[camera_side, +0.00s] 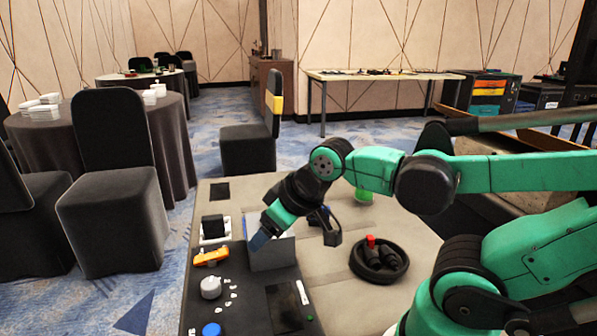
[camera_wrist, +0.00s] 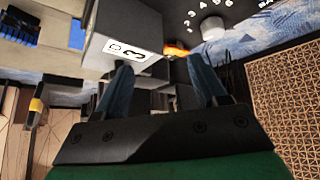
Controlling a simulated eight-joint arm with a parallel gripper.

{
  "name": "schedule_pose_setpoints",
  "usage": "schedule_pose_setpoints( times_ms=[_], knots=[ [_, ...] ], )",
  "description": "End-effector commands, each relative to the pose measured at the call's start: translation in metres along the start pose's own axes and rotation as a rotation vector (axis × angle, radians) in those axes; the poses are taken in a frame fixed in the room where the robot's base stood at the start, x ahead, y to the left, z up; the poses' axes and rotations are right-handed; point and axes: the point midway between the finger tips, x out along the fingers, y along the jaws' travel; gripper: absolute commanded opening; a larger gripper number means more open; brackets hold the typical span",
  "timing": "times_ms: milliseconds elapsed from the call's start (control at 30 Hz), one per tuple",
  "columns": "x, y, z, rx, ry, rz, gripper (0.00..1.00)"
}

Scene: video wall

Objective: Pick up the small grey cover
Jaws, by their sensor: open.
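A small grey box-like piece (camera_side: 272,254), which looks like the grey cover, stands on the dark panel at the left of the table. In the wrist view a grey block (camera_wrist: 125,28) with a white face marked "3" lies just beyond the fingertips; it seems to be the same piece. My gripper (camera_side: 261,240) is at the piece's upper left edge in the side view, pointing down. In the wrist view its two blue fingers (camera_wrist: 164,75) are apart with nothing clearly between them. I cannot tell whether a finger touches the piece.
An orange-yellow part (camera_side: 211,257), a grey round knob (camera_side: 210,287) and a blue round button (camera_side: 211,330) sit on the panel's left side. A black ring-shaped tray (camera_side: 399,274) with dark and red parts is to the right. A green cylinder (camera_side: 363,193) stands behind.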

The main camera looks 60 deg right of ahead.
Motion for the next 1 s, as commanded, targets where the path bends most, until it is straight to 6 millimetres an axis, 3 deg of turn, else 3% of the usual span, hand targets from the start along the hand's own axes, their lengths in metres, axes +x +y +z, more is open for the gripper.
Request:
schedule_pose_setpoints(
  times_ms=[500,767,900,1000],
  knots=[
    [0.008,0.101,0.016,-0.422,-0.180,0.220,0.65],
    [0.029,0.112,0.036,-0.438,-0.163,-0.153,0.65],
    [0.033,0.118,0.034,-0.500,0.047,-0.356,0.65],
    [0.027,0.109,0.020,-0.506,0.223,-0.466,0.65]
  ],
)
